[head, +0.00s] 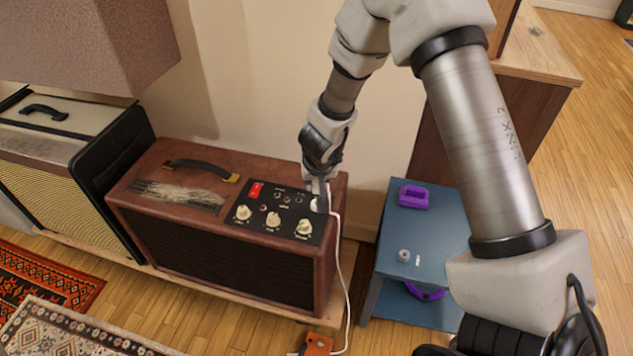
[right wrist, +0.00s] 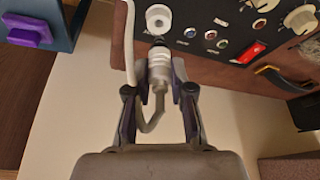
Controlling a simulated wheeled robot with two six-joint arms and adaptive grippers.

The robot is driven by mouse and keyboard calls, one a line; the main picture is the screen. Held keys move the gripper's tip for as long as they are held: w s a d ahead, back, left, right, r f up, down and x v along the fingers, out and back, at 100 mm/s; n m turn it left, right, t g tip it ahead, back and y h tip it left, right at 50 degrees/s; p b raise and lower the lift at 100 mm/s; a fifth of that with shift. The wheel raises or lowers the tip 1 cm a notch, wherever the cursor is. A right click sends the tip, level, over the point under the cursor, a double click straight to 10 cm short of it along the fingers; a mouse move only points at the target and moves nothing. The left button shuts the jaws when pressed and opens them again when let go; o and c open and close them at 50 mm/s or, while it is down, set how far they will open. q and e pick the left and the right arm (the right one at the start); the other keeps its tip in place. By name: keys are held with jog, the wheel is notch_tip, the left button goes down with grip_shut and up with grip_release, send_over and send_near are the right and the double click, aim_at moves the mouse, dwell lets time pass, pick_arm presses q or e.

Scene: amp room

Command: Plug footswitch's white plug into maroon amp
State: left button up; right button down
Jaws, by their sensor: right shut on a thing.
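The maroon amp (head: 215,255) stands by the wall, with a black control panel (head: 287,192) on its top holding cream knobs, a red switch and several small jacks. My right gripper (head: 319,190) is over the panel's right end, shut on the white plug (head: 316,204). In the right wrist view the white plug (right wrist: 160,72) lies between the fingers, its front end pointing at the panel just below a white round fitting (right wrist: 158,18). I cannot tell whether its tip is inside a jack. The orange footswitch (head: 318,345) lies at the bottom edge. My left gripper is out of view.
The white cable (head: 346,285) hangs down the amp's right side. A blue shelf unit (head: 440,230) with purple items (head: 413,196) stands to the right. Another amp (head: 60,150) stands at left, with a brown box (head: 85,40) above it. Rugs (head: 60,325) lie in front.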

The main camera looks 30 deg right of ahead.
jog(key=shift+p, duration=0.65)
dwell(0.6)
jog(key=shift+f+b, duration=1.15)
jog(key=shift+f, duration=0.7)
dwell(1.0)
jog(key=c, duration=0.9)
grip_release()
jog(key=shift+c, duration=0.2)
jog(key=v, duration=1.2)
